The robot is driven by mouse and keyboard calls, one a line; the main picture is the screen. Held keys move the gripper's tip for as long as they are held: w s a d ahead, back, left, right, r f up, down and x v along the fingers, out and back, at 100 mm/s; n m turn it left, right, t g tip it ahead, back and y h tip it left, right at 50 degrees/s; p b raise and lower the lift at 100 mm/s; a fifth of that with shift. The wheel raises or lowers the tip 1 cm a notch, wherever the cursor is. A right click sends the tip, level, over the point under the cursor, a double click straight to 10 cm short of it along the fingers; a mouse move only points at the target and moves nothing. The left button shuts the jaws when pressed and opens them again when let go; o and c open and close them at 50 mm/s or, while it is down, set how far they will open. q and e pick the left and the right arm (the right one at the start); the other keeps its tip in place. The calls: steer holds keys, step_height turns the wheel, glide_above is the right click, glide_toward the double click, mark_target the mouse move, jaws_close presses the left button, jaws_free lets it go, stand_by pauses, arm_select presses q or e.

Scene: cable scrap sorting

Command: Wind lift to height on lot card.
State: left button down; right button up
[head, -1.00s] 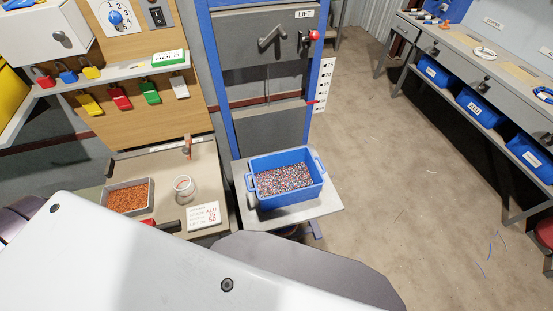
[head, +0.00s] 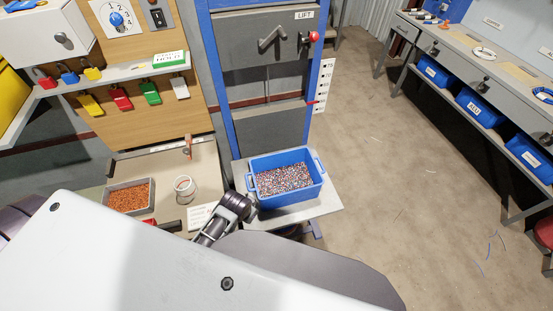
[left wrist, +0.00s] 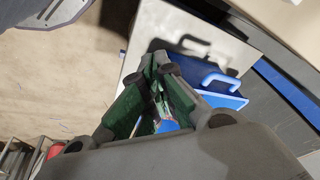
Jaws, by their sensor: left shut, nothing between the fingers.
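The lift (head: 264,75) is a grey panel in a blue frame, labelled LIFT. Its crank has a red knob (head: 314,37) at upper right. A red pointer (head: 313,102) stands low on the white height scale (head: 325,85). The lot card (head: 200,216) lies on the bench, partly covered by my left arm; its figures are not readable now. My left gripper (head: 235,204) is beside the blue crate's left side, well below the crank. In the left wrist view its fingers (left wrist: 158,62) are shut and empty. My right gripper is not in view.
The blue crate (head: 312,190) of mixed granules sits on a grey platform (head: 328,204) before the lift. A tray of copper bits (head: 152,198) and a jar (head: 184,188) stand on the left bench. Padlocks hang above. Open floor lies right.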

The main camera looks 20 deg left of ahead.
arm_select(q)
steer(key=w+a+r+m+t+y, duration=0.3)
steer(key=w+r+m+t+y, duration=0.3)
steer(key=w+r+m, duration=1.35)
steer(key=w+d+r+m+t+y, duration=0.2)
steer(key=w+r+m, duration=0.1)
steer(key=w+r, duration=0.8)
steer(key=w+d+r+m+t+y, duration=0.1)
steer(key=w+d+r+m+t, duration=0.1)
steer(key=w+r, duration=0.9)
step_height(320, 180, up, 2)
steer(key=shift+w+d+r+m+t+y, duration=0.2)
steer(key=shift+d+m+t+y, duration=0.2)
steer(key=shift+m+t, duration=0.65)
steer(key=shift+r+g+p, duration=0.1)
steer(key=shift+g+p, duration=0.15)
steer(key=shift+p, duration=0.05)
